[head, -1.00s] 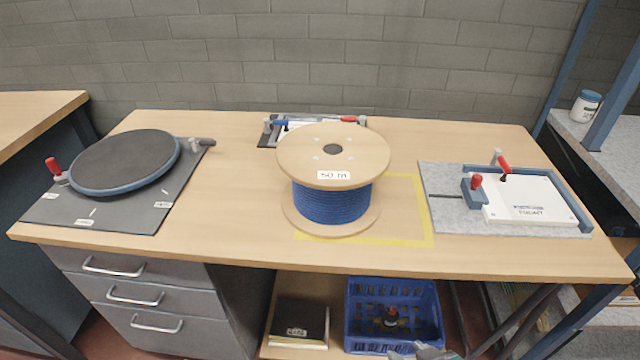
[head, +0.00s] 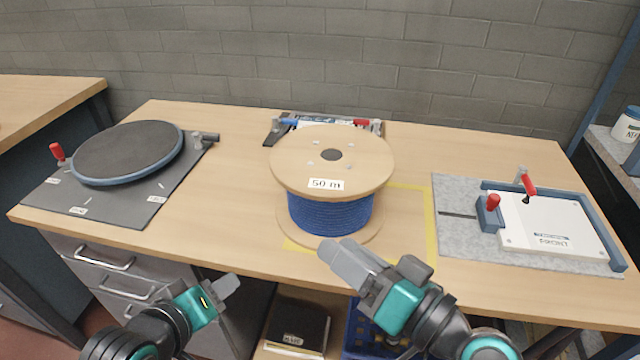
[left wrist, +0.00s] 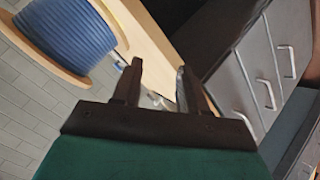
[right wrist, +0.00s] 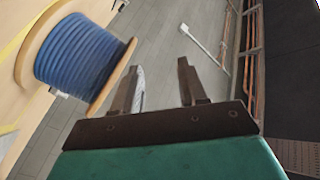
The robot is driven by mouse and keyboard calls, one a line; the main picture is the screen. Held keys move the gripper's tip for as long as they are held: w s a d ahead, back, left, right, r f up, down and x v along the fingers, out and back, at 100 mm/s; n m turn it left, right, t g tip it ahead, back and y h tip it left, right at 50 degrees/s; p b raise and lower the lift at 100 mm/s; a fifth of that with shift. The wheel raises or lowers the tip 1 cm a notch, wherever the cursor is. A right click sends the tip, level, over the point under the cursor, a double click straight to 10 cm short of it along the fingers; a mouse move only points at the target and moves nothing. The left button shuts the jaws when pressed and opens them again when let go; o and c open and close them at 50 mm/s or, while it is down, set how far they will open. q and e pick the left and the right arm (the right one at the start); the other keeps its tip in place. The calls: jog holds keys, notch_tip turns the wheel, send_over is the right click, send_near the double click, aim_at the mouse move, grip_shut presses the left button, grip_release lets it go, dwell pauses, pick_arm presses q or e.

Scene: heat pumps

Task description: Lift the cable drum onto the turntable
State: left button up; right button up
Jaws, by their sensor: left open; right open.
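The cable drum (head: 330,212) stands upright on the workbench, with wooden flanges, blue cable and a "50 m" label. It also shows in the left wrist view (left wrist: 70,38) and the right wrist view (right wrist: 75,58). The turntable (head: 128,152), a dark round plate with a blue rim, lies on a dark board at the bench's left. My left gripper (head: 232,287) is open and empty in front of the bench, left of the drum and below the top's edge. My right gripper (head: 345,262) is open and empty, just in front of the drum; contact is not visible.
Yellow tape (head: 430,222) marks the bench around the drum. A clamping fixture with a white panel (head: 550,225) sits at the right, and another fixture (head: 285,127) behind the drum. A red-handled clamp (head: 57,153) stands beside the turntable. Bench top between turntable and drum is clear.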

jog(key=w+d+r+m+t+h, duration=0.45)
jog(key=w+m+t, duration=0.2)
jog(key=m, duration=0.45)
pick_arm(q)
jog(key=w+d+r+n+t+h, duration=0.2)
jog(key=w+r+n+t+h, duration=0.2)
jog(key=w+r+n+t, duration=0.2)
notch_tip(320, 180, up, 3)
jog(key=w+n, duration=0.2)
jog(key=shift+w+d, duration=0.4)
pick_arm(e)
jog(key=w+d+f+m+g+h, duration=0.1)
jog(key=w+d+f+m+h, duration=0.2)
jog(key=d+f+m+h, duration=0.3)
jog(key=shift+d+f+m+h, duration=0.15)
jog(key=shift+f+m+h, duration=0.5)
jog(key=shift+m+h, duration=0.5)
jog(key=shift+w+g, duration=0.15)
jog(key=shift+g, duration=0.1)
pick_arm(q)
jog(key=x, duration=1.3)
pick_arm(e)
jog(key=w, duration=1.3)
jog(key=shift+d, duration=0.1)
pick_arm(q)
jog(key=shift+c, duration=0.2)
pick_arm(e)
jog(key=shift+s, duration=0.1)
jog(key=shift+c, duration=0.2)
